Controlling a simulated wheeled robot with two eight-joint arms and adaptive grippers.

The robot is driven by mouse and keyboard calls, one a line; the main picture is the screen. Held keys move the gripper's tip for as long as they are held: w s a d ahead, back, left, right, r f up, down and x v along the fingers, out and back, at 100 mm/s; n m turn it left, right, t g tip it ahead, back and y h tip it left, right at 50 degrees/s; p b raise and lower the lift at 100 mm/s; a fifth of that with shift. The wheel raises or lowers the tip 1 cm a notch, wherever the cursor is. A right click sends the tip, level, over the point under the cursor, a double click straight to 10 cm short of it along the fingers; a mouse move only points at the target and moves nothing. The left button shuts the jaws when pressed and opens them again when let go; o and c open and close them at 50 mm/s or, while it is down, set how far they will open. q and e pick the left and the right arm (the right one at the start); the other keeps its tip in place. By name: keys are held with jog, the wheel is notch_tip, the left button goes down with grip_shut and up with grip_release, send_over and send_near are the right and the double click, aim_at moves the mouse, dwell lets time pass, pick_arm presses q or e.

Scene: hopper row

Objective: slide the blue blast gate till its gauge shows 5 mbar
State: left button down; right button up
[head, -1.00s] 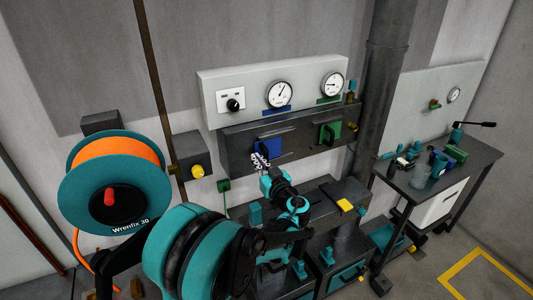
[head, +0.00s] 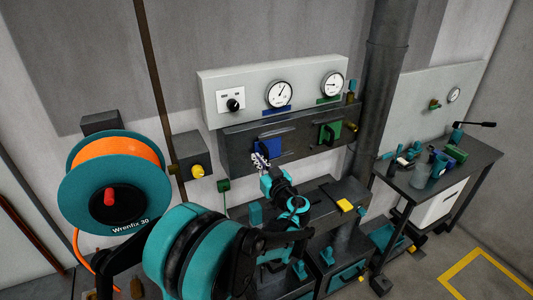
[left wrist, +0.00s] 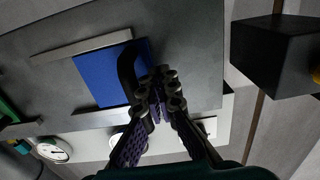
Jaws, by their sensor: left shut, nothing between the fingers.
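The blue blast gate (head: 270,145) is a blue plate in the dark rail panel (head: 228,145) on the wall. It also shows in the left wrist view (left wrist: 95,78), with its black curved handle (left wrist: 127,72). My left gripper (head: 260,160) is shut and empty at the gate's handle. In the wrist view its fingertips (left wrist: 157,84) are close beside the handle; I cannot tell whether they touch it. The round white gauge (head: 279,94) above a blue label has its needle pointing up and right; its numbers are too small to read. My right gripper is not in view.
A green gate (head: 328,133) sits right of the blue one, under a second gauge (head: 332,84). A dark box with a yellow knob (head: 197,171) is on the wall to the left. An orange hose reel (head: 118,160) stands farther left. A bench (head: 470,160) is at the right.

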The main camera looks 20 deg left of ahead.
pick_arm(q)
jog(key=shift+w+d, duration=1)
jog(key=shift+w, duration=0.2)
dwell(1.4)
jog(key=shift+s, duration=0.65)
send_near(266, 157)
jog(key=a, duration=0.1)
jog(key=w+a+f, duration=0.1)
jog(key=a, duration=0.1)
jog(key=shift+w+b, duration=0.1)
jog(key=shift+b, duration=0.25)
